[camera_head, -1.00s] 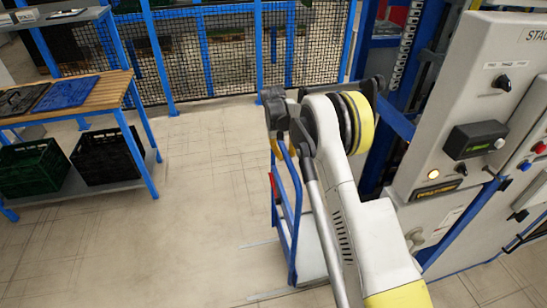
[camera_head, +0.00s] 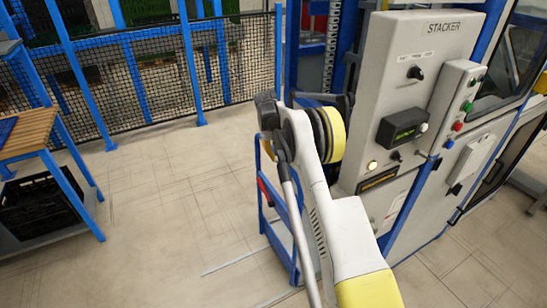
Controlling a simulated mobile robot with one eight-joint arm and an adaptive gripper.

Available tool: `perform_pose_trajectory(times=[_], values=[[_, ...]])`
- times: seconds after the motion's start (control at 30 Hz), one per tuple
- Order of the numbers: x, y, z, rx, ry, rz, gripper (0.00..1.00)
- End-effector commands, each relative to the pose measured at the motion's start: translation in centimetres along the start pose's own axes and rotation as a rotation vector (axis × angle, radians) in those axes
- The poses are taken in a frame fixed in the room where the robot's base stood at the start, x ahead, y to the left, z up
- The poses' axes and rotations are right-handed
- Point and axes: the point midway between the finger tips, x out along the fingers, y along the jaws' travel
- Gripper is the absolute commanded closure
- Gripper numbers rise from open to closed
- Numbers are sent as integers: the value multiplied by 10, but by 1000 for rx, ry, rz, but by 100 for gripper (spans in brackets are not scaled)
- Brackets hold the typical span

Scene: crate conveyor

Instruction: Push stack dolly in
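The stack dolly, a blue tubular frame (camera_head: 284,222) with a red part on its upright, stands on the floor at the middle, partly hidden behind my arm. It is beside the grey stacker cabinet (camera_head: 408,60), which is labelled STACKER. Floor lines (camera_head: 232,262) run from near its base. My arm, white and yellow, reaches up across the middle in front of the dolly. My gripper is not clearly visible; the far end of the arm is hidden behind its own links. I cannot tell whether anything touches the dolly.
A workbench (camera_head: 28,130) with a black crate (camera_head: 38,205) on its lower shelf stands at the left. A blue-framed mesh fence (camera_head: 150,75) runs along the back. The cabinet carries a dial, a small display and coloured buttons. The floor (camera_head: 165,200) between bench and dolly is clear.

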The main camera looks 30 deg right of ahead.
Motion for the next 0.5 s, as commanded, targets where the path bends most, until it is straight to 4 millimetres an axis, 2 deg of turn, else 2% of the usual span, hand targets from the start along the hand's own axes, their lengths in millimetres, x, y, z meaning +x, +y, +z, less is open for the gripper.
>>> perform_pose_trajectory(times=[0.27, 0.3, 0.33, 0.5], values=[[1, 4, 1, 4, 0, 5, 100], [1, 4, 1, 4, 0, 5, 66], [1, 4, 1, 4, 0, 5, 57], [0, 3, 0, 3, 1, 4, 56]])
